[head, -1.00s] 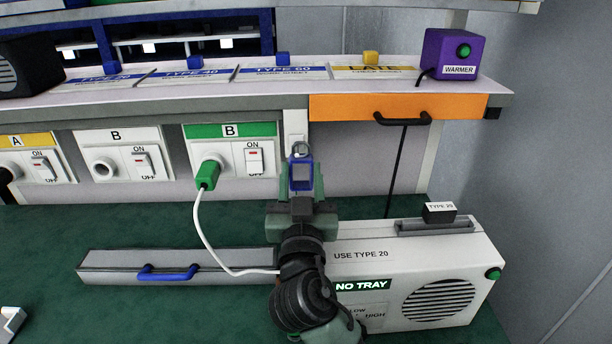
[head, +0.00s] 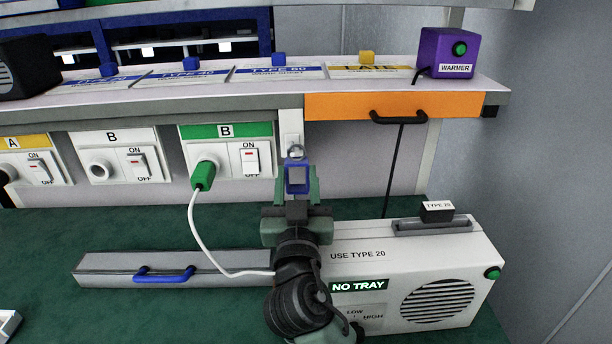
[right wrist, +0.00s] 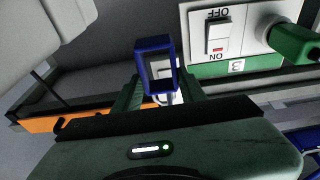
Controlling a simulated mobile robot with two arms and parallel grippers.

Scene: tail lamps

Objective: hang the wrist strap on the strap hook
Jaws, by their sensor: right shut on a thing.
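The wrist strap is a blue rectangular loop (head: 297,188) between the fingers of my right gripper (head: 298,192). In the right wrist view the strap (right wrist: 143,68) stands up from my right gripper (right wrist: 160,94), its opening visible. A small grey curved piece, apparently the strap hook (head: 296,152), is on the pale post just above the strap in the head view. A small white curved piece shows near the strap's lower edge in the right wrist view. I cannot tell whether strap and hook touch. My left gripper is out of view.
A green plug (head: 204,176) with a white cable sits in the socket left of my gripper. The orange drawer (head: 390,107) is to the right under the shelf. A white heater box (head: 420,260) and a grey tray with a blue handle (head: 165,275) lie on the green bench.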

